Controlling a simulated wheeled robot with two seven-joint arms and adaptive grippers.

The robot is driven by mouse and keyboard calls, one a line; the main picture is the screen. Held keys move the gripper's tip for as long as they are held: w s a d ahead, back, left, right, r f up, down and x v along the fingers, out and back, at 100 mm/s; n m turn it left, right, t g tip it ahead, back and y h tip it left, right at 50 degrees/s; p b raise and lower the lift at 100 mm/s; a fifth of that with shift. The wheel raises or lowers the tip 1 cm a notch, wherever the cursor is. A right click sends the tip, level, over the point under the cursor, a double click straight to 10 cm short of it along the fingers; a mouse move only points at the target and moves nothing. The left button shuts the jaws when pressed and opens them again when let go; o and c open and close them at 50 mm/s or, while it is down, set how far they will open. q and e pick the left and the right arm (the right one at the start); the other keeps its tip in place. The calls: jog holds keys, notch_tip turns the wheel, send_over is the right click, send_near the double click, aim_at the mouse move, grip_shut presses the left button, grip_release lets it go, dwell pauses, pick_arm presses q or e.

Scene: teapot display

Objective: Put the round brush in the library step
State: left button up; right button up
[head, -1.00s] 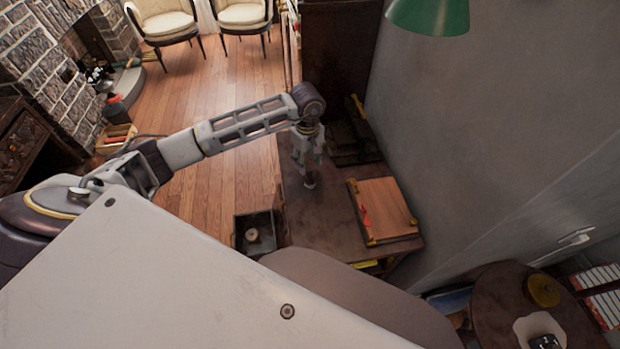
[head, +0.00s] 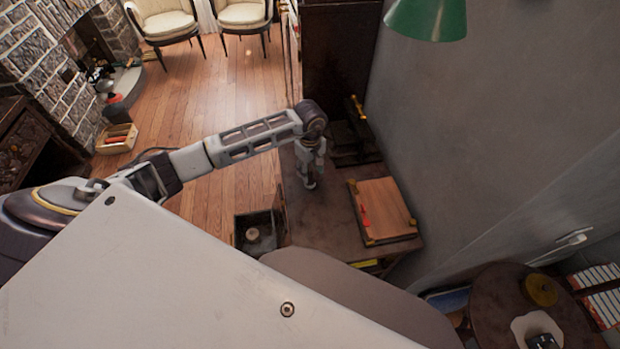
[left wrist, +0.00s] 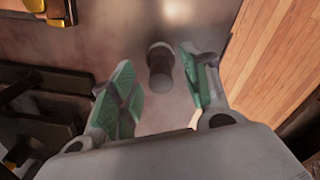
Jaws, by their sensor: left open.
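A short dark cylinder with a paler end, which looks like the round brush (left wrist: 160,62), stands on the brown table top. In the left wrist view it lies between and just beyond my green fingertips, with a gap on either side. My left gripper (head: 308,170) is open and points down over it in the head view, where the gripper mostly hides it. A dark open box (head: 240,236) stands beside the table with a pale round thing inside; it may be the library step, but I cannot tell for sure. My right gripper is out of view.
A wooden board with brass corners (head: 388,208) lies on the table, right of the gripper. A dark stand (head: 355,140) is behind it against the grey wall. The wooden floor (head: 235,90) left of the table is largely clear. A green lamp shade (head: 428,18) hangs above.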

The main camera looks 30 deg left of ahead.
pick_arm(q)
jog(key=shift+f, duration=0.7)
grip_shut()
jog(key=shift+r+b, duration=0.5)
jog(key=shift+r, duration=4.5)
